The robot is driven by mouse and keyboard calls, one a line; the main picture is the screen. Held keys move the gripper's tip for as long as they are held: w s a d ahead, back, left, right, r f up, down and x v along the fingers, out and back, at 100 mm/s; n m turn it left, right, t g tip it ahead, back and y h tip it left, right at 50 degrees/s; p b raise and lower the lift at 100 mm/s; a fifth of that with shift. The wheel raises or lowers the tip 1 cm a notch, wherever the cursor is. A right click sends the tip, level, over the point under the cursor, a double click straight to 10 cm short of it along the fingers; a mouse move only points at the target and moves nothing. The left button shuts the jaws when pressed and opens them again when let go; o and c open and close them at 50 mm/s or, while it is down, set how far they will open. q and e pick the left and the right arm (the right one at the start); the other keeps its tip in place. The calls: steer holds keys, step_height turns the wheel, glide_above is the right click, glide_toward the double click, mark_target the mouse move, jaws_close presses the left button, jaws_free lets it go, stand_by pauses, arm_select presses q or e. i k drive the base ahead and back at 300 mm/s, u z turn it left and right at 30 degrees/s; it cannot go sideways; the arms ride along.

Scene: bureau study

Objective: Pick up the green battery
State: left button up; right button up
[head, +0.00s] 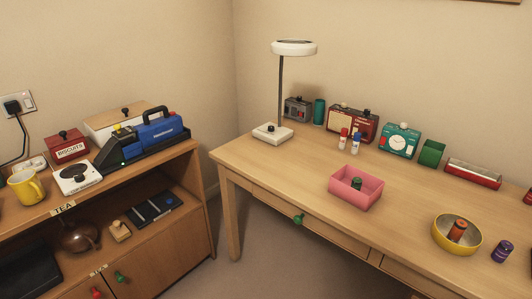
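A small dark green cylinder, which looks like the green battery (356,184), stands inside an open pink box (345,198) on the desk. Only its upper part shows above the near wall of the box; its lower part is hidden. Neither of my grippers is in view.
On the desk (290,170), a yellow bowl (440,239) holds an orange cylinder (457,230), with a purple cylinder (502,250) at its right. Desk around the pink box is clear.

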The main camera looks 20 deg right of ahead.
mark_target(357, 182)
steer(key=u, duration=0.05)
steer(key=i, duration=1.5)
steer(key=z, duration=1.95)
